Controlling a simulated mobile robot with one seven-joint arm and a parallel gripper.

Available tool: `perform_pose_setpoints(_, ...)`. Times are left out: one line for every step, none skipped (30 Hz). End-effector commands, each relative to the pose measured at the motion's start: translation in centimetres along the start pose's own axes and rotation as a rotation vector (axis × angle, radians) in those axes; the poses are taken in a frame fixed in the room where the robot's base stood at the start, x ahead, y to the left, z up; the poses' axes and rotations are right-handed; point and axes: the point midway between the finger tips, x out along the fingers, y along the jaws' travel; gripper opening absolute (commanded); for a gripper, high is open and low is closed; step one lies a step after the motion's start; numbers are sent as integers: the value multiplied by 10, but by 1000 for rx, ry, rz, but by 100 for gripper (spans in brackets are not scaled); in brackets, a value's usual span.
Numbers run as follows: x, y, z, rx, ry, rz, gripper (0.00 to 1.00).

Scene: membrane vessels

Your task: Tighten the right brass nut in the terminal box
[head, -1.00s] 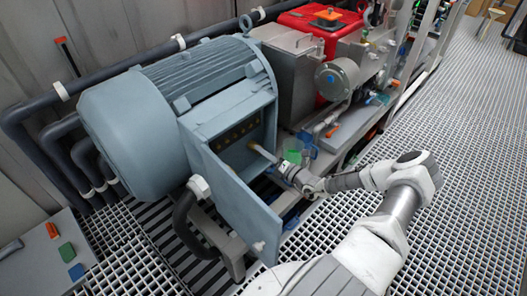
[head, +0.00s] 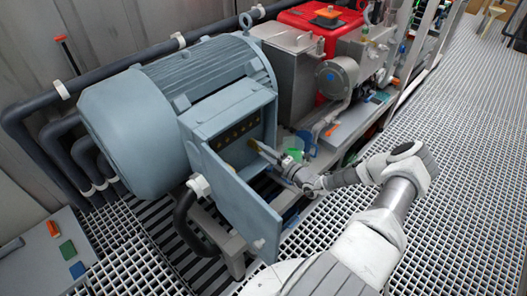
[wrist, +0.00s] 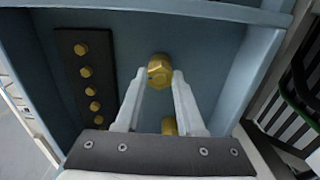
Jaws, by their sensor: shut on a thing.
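The terminal box (head: 212,118) on the side of the blue-grey motor is open, and its hinged door (head: 236,206) hangs out toward me. In the wrist view a brass hex nut (wrist: 159,72) sits on the blue back wall, between the tips of my gripper (wrist: 160,79). My gripper is shut on this nut. A second brass piece (wrist: 169,126) shows lower down between the fingers, partly hidden by the gripper. In the head view my gripper (head: 259,149) reaches into the right part of the box, and the nut it holds is hard to make out.
A dark strip with several brass nuts (wrist: 88,74) is left of the fingers; the row also shows in the head view (head: 236,133). The box's side wall (wrist: 245,70) stands close right of my gripper. A green object (head: 293,154) is near my wrist. Open grating (head: 440,215) lies to the right.

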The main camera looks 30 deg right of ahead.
Motion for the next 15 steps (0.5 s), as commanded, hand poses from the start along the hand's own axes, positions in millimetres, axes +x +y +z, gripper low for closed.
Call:
perform_pose_setpoints(0,0,0,5,-1,0,0)
perform_pose_setpoints(0,0,0,6,-1,0,0)
perform_pose_setpoints(0,0,0,6,-1,0,0)
perform_pose_setpoints(0,0,0,6,-1,0,0)
perform_pose_setpoints(0,0,0,6,-1,0,0)
perform_pose_setpoints(0,0,0,6,-2,0,0)
perform_pose_setpoints(0,0,0,6,-2,0,0)
perform_pose_setpoints(0,0,0,6,-2,0,0)
perform_pose_setpoints(0,0,0,6,-2,0,0)
perform_pose_setpoints(0,0,0,6,-2,0,0)
perform_pose_setpoints(0,0,0,6,-2,0,0)
perform_pose_setpoints(0,0,0,6,-2,0,45)
perform_pose_setpoints(0,0,0,6,-2,0,50)
perform_pose_setpoints(0,0,0,6,-1,0,56)
perform_pose_setpoints(0,0,0,5,-1,0,63)
